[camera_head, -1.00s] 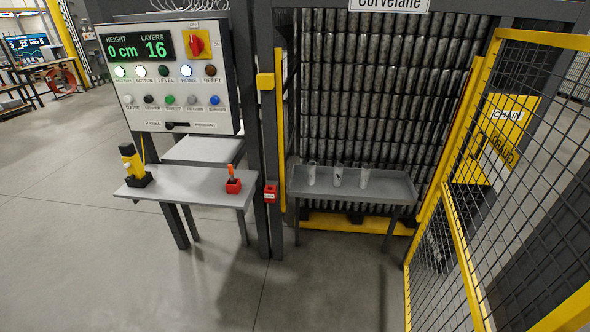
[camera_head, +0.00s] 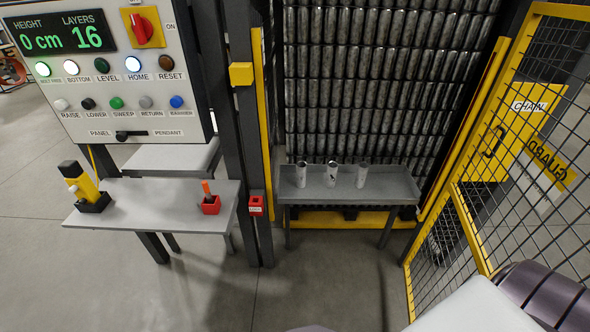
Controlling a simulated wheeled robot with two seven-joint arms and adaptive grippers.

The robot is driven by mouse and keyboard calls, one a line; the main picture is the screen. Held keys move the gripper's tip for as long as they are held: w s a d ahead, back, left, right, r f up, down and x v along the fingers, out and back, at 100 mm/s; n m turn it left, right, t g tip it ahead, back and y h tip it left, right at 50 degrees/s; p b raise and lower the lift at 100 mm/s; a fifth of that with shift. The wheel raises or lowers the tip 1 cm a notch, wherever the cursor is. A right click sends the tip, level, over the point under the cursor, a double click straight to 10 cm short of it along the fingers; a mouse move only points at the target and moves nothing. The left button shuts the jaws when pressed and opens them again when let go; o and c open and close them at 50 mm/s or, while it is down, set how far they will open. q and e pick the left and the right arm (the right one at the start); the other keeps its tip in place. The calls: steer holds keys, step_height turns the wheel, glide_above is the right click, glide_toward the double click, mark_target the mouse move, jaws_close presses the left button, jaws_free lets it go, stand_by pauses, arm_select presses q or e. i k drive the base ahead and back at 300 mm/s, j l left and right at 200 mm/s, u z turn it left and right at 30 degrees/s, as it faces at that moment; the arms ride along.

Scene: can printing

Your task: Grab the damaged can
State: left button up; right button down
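The middle can seems to carry a small dark mark, but the cans are too small to tell which is damaged. Neither gripper is in view. A white and dark part of my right arm shows at the bottom right corner, well short of the table.
Behind the grey tray table (camera_head: 402,189) rises a wall of stacked cans (camera_head: 390,80). A yellow mesh guard (camera_head: 468,235) closes the right side. A control panel (camera_head: 130,70) and a side table (camera_head: 140,203) with a yellow pendant (camera_head: 80,183) stand left. The floor in front is clear.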

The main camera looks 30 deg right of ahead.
mark_target(301, 166)
steer(key=i+l+u, duration=0.1)
steer(key=i+l, duration=0.2)
steer(key=l, duration=0.15)
steer(key=i+l, duration=0.3)
steer(key=l, duration=0.15)
steer(key=i+l, duration=0.1)
steer(key=l, duration=0.2)
steer(key=i+l+u, duration=0.1)
steer(key=l, duration=0.25)
steer(key=i+l, duration=0.1)
steer(key=l, duration=0.2)
